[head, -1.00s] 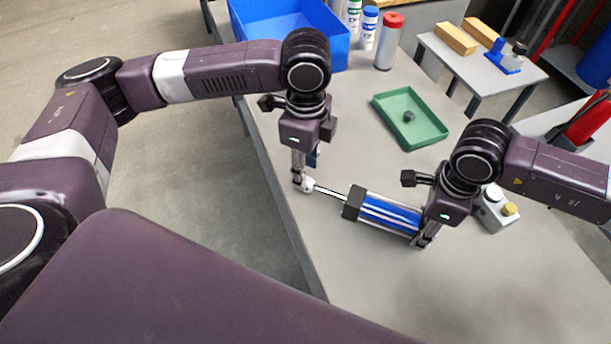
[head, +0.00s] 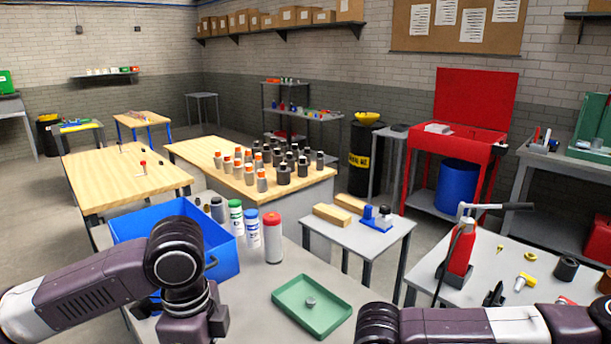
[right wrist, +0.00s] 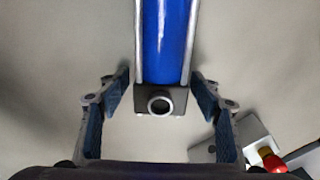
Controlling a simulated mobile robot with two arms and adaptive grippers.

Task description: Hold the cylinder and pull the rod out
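In the right wrist view the cylinder (right wrist: 165,42) has a blue barrel, silver tie rods and a dark square end block with a round port. It lies on the grey tabletop. My right gripper (right wrist: 158,80) is open, its fingers on either side of the cylinder's end, with gaps visible on both sides. In the head view the housing of my left gripper (head: 192,322) shows at the bottom edge, but its fingers are cut off. The rod and the cylinder's far end are out of view.
A green tray (head: 312,306) with a small dark part lies on the bench. A blue bin (head: 215,262) and several bottles stand behind my left arm. A small grey box with a red knob (right wrist: 268,157) is close to my right gripper's right finger.

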